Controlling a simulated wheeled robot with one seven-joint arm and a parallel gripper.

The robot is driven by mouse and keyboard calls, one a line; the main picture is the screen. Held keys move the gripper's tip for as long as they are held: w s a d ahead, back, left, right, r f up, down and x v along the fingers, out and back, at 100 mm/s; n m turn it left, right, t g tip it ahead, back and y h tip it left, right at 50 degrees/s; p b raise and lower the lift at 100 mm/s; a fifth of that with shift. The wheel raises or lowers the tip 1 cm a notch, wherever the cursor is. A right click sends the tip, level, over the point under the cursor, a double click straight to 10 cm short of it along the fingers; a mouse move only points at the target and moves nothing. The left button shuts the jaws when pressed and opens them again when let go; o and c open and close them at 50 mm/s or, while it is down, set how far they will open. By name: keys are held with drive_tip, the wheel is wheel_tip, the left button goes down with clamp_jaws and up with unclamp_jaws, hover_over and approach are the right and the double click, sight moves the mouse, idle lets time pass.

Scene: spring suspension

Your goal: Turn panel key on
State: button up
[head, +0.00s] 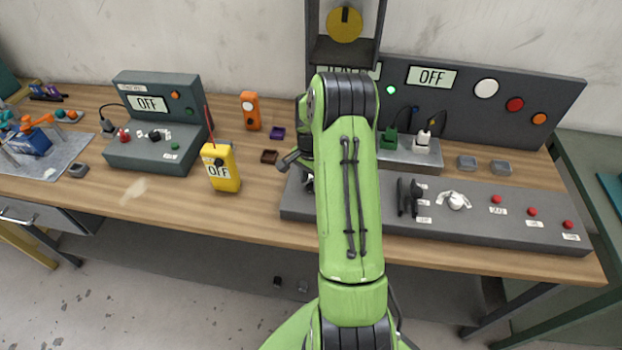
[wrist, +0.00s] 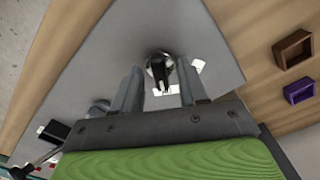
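In the wrist view, a dark key-like knob (wrist: 163,72) with a white label beside it stands on the grey panel (wrist: 225,55). My gripper (wrist: 158,68) is open, with one finger on each side of the knob. I cannot tell whether either finger touches it. In the head view, the grey control panel (head: 470,232) lies along the front of the bench. My green arm covers its left part, so the key and most of my gripper are hidden there. The display (head: 431,77) on the back panel reads OFF.
The panel also carries black handles (head: 409,197), a white knob (head: 454,201) and several red buttons (head: 532,211). To the left are a yellow meter (head: 221,168), a grey box with an OFF display (head: 153,135) and an orange device (head: 250,110). Small brown (wrist: 293,49) and purple (wrist: 301,90) trays lie beside the panel.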

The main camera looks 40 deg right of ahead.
sight(311, 182)
wheel_tip(311, 182, up, 16)
drive_tip(key=p, duration=0.1)
idle(0.4)
drive_tip(key=shift+f, duration=0.1)
